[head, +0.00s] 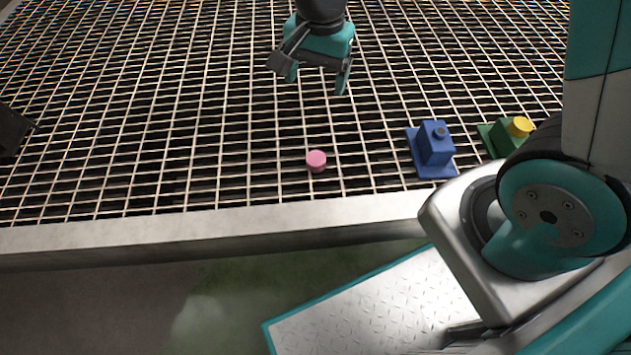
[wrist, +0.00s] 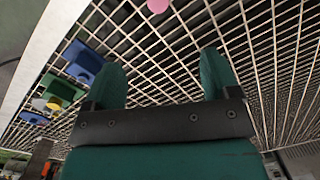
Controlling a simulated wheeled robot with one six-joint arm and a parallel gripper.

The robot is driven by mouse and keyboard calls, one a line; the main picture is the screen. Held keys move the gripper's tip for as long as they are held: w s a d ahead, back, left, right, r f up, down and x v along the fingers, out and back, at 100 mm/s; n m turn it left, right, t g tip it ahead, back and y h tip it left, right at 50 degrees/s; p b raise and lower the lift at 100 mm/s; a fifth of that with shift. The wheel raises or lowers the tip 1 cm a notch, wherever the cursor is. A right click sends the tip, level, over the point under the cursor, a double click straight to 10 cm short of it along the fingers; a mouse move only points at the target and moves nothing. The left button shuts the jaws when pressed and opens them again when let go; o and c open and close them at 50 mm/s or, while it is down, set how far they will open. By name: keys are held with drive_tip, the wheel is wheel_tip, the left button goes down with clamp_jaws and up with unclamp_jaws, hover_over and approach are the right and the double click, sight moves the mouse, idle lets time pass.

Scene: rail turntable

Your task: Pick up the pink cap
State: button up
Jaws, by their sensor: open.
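The pink cap (head: 316,161) is a small round piece on the metal grating, near the grating's front edge in the head view. In the wrist view the pink cap (wrist: 157,5) shows at the top edge, partly cut off, beyond the fingertips. My gripper (head: 318,82) is open and empty above the grating, farther back than the cap and apart from it. Its two green fingers (wrist: 165,75) stand spread in the wrist view, with only grating between them.
A blue block on a blue base (head: 436,150) stands on the grating right of the cap. A green block with a yellow knob (head: 508,133) is farther right, near my arm. The grating's solid front edge (head: 220,229) runs along the near side. The grating left of the cap is mostly clear.

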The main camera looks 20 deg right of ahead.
wheel_tip(320, 180, down, 9)
drive_tip(key=w+d+m+b, duration=0.1)
drive_tip(key=w+m+b, duration=0.1)
drive_tip(key=b, duration=0.7)
hover_over(317, 156)
drive_tip(key=shift+h, duration=0.4)
drive_tip(key=f, duration=1)
drive_tip(key=shift+w+f, duration=0.2)
drive_tip(key=shift+f, duration=0.05)
drive_tip(key=f+b, duration=0.1)
drive_tip(key=f, duration=0.1)
drive_tip(key=f+b, duration=0.3)
drive_tip(key=f, duration=0.1)
drive_tip(key=shift+s+f+b, duration=0.2)
drive_tip(key=shift+s+b, duration=0.05)
drive_tip(key=shift+b, duration=0.1)
drive_tip(key=shift+r, duration=0.1)
drive_tip(key=shift+c, duration=0.4)
drive_tip(key=c, duration=0.9)
